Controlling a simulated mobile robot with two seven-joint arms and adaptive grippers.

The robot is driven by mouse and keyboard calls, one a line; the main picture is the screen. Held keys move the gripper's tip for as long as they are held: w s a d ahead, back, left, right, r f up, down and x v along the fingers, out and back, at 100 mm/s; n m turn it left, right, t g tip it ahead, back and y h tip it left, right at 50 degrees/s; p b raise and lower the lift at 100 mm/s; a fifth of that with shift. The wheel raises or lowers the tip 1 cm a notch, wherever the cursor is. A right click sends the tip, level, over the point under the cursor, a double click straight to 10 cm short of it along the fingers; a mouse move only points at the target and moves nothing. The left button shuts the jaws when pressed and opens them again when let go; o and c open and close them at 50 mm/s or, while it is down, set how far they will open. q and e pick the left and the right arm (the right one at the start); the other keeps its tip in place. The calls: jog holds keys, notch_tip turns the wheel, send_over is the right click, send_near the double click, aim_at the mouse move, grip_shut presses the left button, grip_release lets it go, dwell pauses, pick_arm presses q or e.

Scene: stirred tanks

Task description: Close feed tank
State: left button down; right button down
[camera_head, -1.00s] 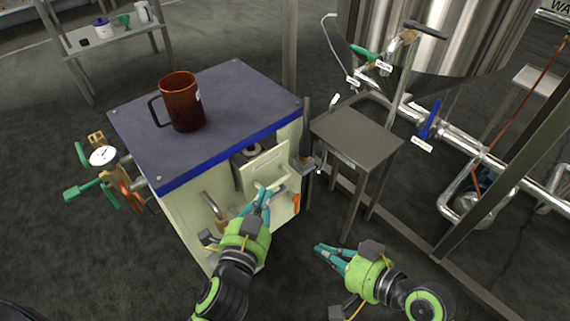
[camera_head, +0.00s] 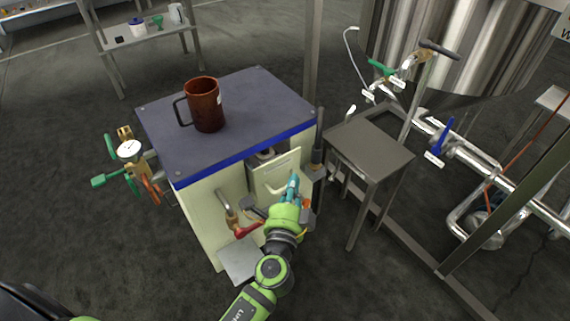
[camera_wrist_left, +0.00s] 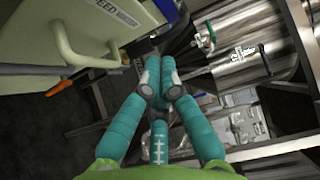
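The feed tank is a cream cabinet (camera_head: 212,205) with a dark top and blue front edge. Its cream front panel (camera_head: 264,180) stands out from the body, with a gap above it showing something inside. The panel also shows in the left wrist view (camera_wrist_left: 30,25), with a partly visible "FEED" label and a cream handle (camera_wrist_left: 72,50). My left gripper (camera_head: 294,178) is at the panel's right side, fingertips close together. In the left wrist view the fingertips (camera_wrist_left: 160,68) are right of the handle, with nothing between them. My right gripper is out of view.
A brown mug (camera_head: 205,105) stands on the cabinet top. A valve with a red handle (camera_head: 243,231) sticks out below the panel. A small metal table (camera_head: 368,148) stands close on the right, before pipes and a steel tank (camera_head: 460,45). A gauge (camera_head: 130,150) is at left.

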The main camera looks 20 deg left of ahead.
aim_at(285, 166)
pick_arm(q)
jog(key=shift+w+a+p, duration=0.1)
jog(key=shift+w+a, duration=0.5)
jog(key=shift+w, duration=0.25)
jog(key=shift+w+a+p, duration=0.1)
jog(key=shift+w+a, duration=0.45)
jog(key=shift+w, duration=0.25)
jog(key=shift+w+a+p, duration=0.1)
jog(key=shift+w+a, duration=0.5)
jog(key=shift+w, duration=0.25)
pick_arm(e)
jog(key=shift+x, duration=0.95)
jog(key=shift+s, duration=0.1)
pick_arm(q)
jog(key=w+a, duration=0.1)
jog(key=a, duration=0.1)
jog(key=w+a, duration=0.2)
jog(key=shift+r, duration=0.1)
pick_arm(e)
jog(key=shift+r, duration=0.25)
